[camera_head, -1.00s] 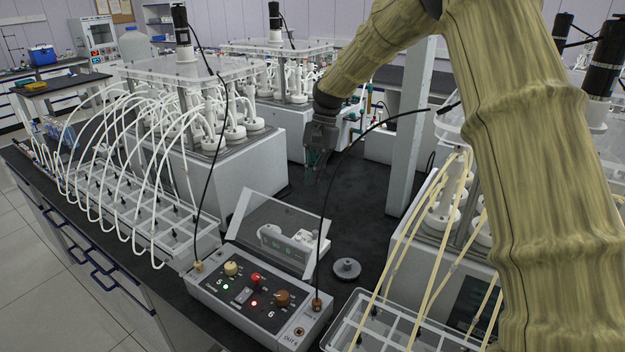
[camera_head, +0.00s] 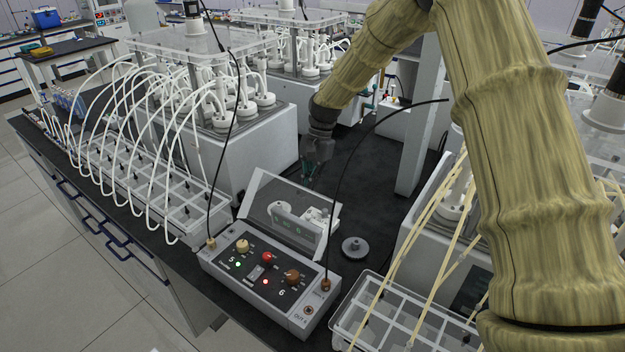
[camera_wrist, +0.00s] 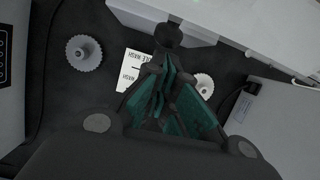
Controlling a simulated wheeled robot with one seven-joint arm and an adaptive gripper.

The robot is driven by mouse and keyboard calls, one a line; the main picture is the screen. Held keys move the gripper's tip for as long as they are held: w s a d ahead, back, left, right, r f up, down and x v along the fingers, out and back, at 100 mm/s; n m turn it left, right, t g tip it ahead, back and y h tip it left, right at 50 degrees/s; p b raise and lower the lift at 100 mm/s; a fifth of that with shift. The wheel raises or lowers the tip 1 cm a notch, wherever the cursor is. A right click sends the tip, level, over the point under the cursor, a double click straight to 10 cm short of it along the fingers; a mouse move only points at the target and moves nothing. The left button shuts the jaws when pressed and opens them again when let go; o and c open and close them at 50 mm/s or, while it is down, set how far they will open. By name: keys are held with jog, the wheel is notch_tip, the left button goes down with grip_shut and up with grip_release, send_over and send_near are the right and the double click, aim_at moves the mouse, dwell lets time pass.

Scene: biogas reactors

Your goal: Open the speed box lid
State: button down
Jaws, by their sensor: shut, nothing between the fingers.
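The speed box (camera_head: 265,278) is a grey control box with knobs and lit indicators at the front of the dark bench. Its clear lid (camera_head: 268,190) stands up from the back edge, tilted, with the knobs uncovered. My gripper (camera_head: 309,184) points down behind the lid's upper edge, seemingly apart from it. In the wrist view, my teal fingers (camera_wrist: 166,112) are shut together with nothing between them. The lid cannot be made out in the wrist view.
A grey round knobbed disc (camera_head: 355,248) lies right of the box. A black cable arches over the lid's right side. Reactors with tubes (camera_head: 180,150) stand left; a tray (camera_head: 400,325) sits front right. The dark bench behind the lid is partly clear.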

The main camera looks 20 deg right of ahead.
jog(key=shift+s+a+r+t+h, duration=0.3)
jog(key=shift+s+a+r+h, duration=0.1)
jog(key=shift+r, duration=0.2)
jog(key=shift+s+a+r+t+h, duration=0.3)
jog(key=shift+s+a+r+h, duration=0.05)
jog(key=shift+r, duration=0.3)
jog(key=shift+s+a+r+t+h, duration=0.3)
jog(key=shift+s+a+r+h, duration=0.1)
jog(key=shift+r, duration=0.2)
jog(key=shift+w+d, duration=0.1)
jog(key=shift+w, duration=0.05)
